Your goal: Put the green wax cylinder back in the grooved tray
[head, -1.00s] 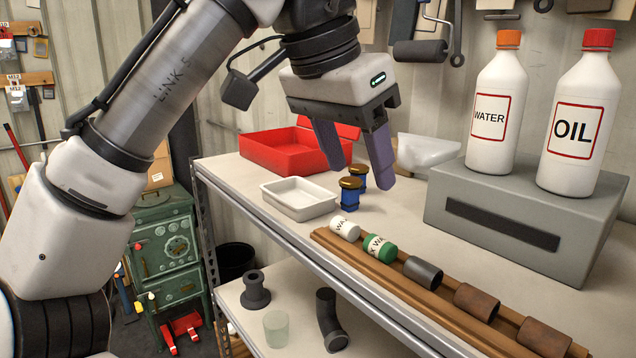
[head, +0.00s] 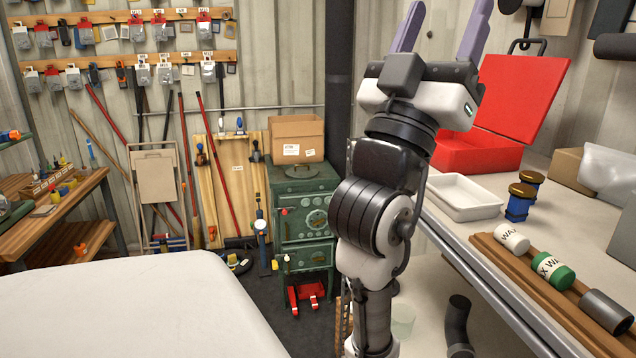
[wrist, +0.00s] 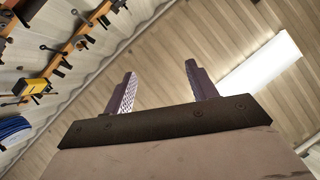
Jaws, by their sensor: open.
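The green wax cylinder (head: 553,271), with a white label band, lies on its side in the wooden grooved tray (head: 520,277) on the shelf top at the right. It sits between a white wax cylinder (head: 512,238) and a dark grey cylinder (head: 606,311) in the same tray. My gripper (head: 440,30) is raised and points up, open and empty, well above and to the left of the tray. In the wrist view the two fingers (wrist: 160,88) are spread with nothing between them, facing the ceiling.
A red open box (head: 480,152), a white tray (head: 462,198) and blue jars with gold lids (head: 519,203) stand behind the grooved tray. A green cabinet (head: 303,225) with a cardboard box (head: 297,138) stands behind my arm. Open air surrounds my gripper.

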